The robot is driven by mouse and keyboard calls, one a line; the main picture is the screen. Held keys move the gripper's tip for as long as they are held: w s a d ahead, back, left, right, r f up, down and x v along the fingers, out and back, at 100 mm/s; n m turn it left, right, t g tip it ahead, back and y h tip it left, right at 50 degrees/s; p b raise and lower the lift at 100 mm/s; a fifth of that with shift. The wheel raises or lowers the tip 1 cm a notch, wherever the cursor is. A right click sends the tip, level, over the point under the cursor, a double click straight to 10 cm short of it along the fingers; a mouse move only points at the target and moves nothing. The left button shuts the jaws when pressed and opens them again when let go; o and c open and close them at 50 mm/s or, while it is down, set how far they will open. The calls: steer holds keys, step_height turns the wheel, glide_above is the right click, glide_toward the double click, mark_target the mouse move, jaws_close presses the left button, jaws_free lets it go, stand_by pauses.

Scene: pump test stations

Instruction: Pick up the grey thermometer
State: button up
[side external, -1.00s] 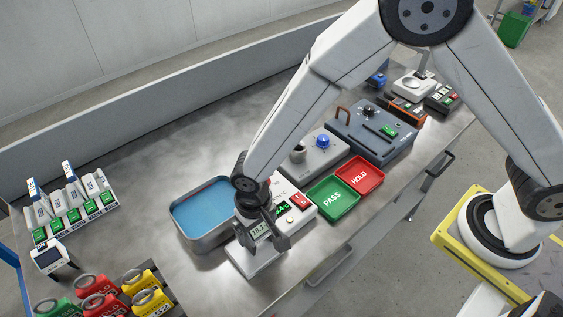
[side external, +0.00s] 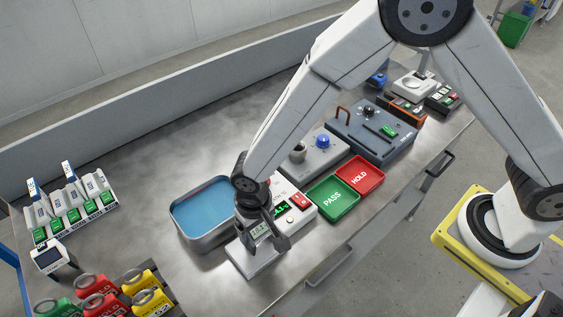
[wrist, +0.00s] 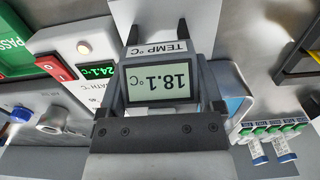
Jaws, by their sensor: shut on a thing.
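The grey thermometer (side external: 260,231) stands upright at the white stand (side external: 243,261) near the bench's front edge. In the wrist view the thermometer (wrist: 158,60) fills the middle. Its display reads 18.1 °C, upside down in that view, beside a "TEMP °C" label. My gripper (side external: 264,240) is over it from above, shut on it with a finger on either side. The gripper partly hides the thermometer's body in the side view. I cannot tell whether its foot is clear of the stand.
A metal tray with blue liquid (side external: 183,222) is just left of my gripper. A white box with a green readout (side external: 302,215) stands close on the right, then green PASS (side external: 332,200) and red HOLD (side external: 360,176) trays. A rack (side external: 75,215) is far left.

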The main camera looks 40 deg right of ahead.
steer(key=shift+r, duration=0.2)
steer(key=shift+r, duration=0.8)
steer(key=s+d+r, duration=0.7)
steer(key=s+r, duration=0.4)
steer(key=s, duration=0.1)
stand_by(0.5)
steer(key=w+a+f, duration=0.2)
steer(key=w+a, duration=0.3)
steer(key=w, duration=0.7)
steer(key=w+a+f, duration=0.2)
steer(key=w+a, duration=0.4)
steer(key=w, duration=0.7)
steer(key=shift+w, duration=0.15)
